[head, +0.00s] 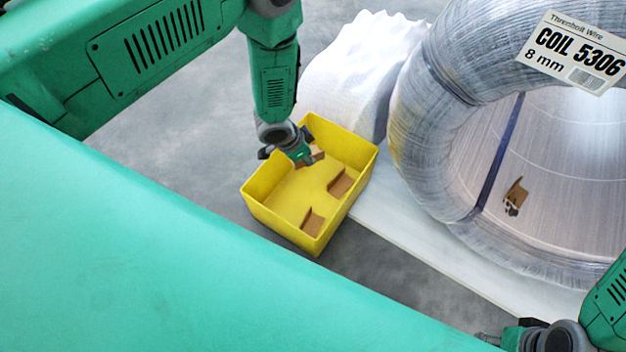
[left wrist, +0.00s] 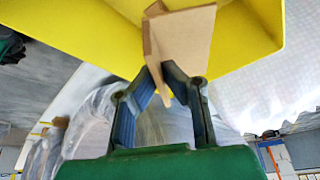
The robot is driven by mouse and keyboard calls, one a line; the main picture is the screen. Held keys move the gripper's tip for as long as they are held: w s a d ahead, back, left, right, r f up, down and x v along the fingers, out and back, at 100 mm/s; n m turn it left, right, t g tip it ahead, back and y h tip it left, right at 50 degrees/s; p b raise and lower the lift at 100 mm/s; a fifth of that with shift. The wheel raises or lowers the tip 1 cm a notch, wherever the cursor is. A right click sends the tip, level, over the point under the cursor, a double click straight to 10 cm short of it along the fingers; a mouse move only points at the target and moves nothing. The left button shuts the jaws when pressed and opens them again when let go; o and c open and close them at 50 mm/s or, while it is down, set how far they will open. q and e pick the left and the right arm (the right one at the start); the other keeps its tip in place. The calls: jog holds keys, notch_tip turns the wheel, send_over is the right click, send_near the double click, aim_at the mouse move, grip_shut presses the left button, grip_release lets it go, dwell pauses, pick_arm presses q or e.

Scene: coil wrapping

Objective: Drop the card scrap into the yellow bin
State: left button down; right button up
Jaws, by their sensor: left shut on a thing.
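The yellow bin (head: 290,231) is open-topped and stands beside the pale board. My left gripper (head: 303,157) is over the far part of the bin, shut on a brown card scrap (head: 316,155). In the left wrist view the folded scrap (left wrist: 182,40) is pinched between the fingertips (left wrist: 165,82), with the yellow bin wall (left wrist: 90,30) behind it. Two more folded scraps, one right of centre (head: 340,182) and one nearer (head: 313,221), lie on the bin floor. My right gripper (head: 490,338) is at the bottom right, away from the bin; its finger state is unclear.
A large wrapped wire coil (head: 440,110) with a label (head: 575,50) stands right of the bin. A brown piece (head: 515,193) with small dark bits shows inside its ring. White wrap (head: 362,65) lies behind the bin. Grey floor (head: 190,150) is clear to the left.

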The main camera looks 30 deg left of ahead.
pick_arm(q)
jog(key=shift+a+f, duration=0.25)
jog(key=shift+f, duration=0.35)
jog(key=shift+a, duration=0.15)
pick_arm(e)
jog(key=shift+a+f, duration=0.25)
jog(key=shift+a, duration=0.25)
pick_arm(q)
jog(key=c, duration=1.6)
grip_release()
jog(key=shift+d+r, duration=0.1)
jog(key=shift+d, duration=0.35)
pick_arm(e)
jog(key=shift+d+f, duration=0.2)
jog(key=shift+d, duration=0.25)
jog(key=shift+a, duration=0.1)
